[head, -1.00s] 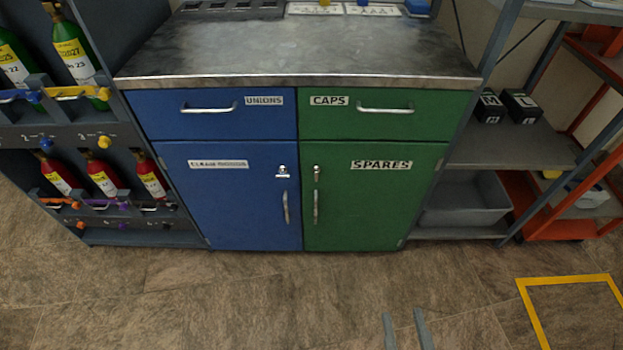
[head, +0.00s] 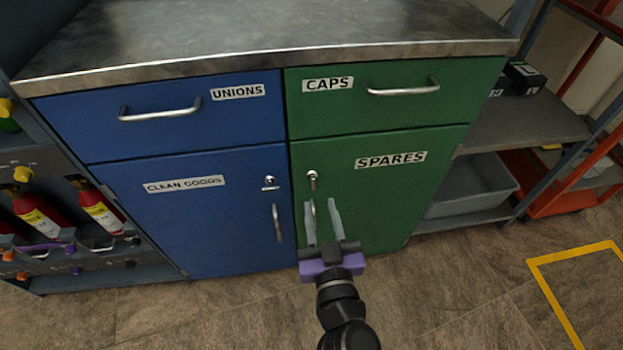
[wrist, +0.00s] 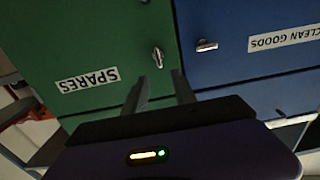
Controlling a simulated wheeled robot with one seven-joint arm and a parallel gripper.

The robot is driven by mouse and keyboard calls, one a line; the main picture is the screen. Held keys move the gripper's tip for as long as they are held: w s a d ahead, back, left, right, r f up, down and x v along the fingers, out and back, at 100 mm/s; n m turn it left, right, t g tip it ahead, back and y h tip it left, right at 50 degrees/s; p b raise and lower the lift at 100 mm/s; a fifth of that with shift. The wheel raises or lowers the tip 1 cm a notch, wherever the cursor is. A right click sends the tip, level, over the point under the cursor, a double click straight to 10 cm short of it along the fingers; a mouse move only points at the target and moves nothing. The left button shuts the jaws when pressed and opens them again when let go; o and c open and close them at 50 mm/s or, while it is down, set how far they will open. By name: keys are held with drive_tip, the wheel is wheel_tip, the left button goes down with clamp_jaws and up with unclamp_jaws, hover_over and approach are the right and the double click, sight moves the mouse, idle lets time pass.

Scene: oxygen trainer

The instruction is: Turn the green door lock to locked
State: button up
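The green door (head: 375,190) labelled SPARES is closed. Its lock (head: 312,178) is a small silver turn-knob near the door's upper left edge, above the door's bar handle; the knob lies lengthwise up and down in the head view. The lock also shows in the wrist view (wrist: 157,58), just beyond my fingertips. My gripper (head: 321,204) is open and empty, its two grey fingers pointing at the door just below the lock. The fingers look apart from the lock. They partly cover the green door's handle.
The blue door (head: 215,220) beside it has its own silver lock (head: 270,183), turned sideways, and a handle (head: 277,222). The green CAPS drawer (head: 400,98) above is closed. A shelf with a grey bin (head: 470,185) stands to the right.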

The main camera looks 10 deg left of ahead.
sight(314, 180)
drive_tip(key=x, duration=0.7)
drive_tip(key=shift+w+a+p, duration=0.1)
drive_tip(key=shift+w+p, duration=0.15)
drive_tip(key=shift+p, duration=0.1)
drive_tip(key=shift+c, duration=0.2)
clamp_jaws()
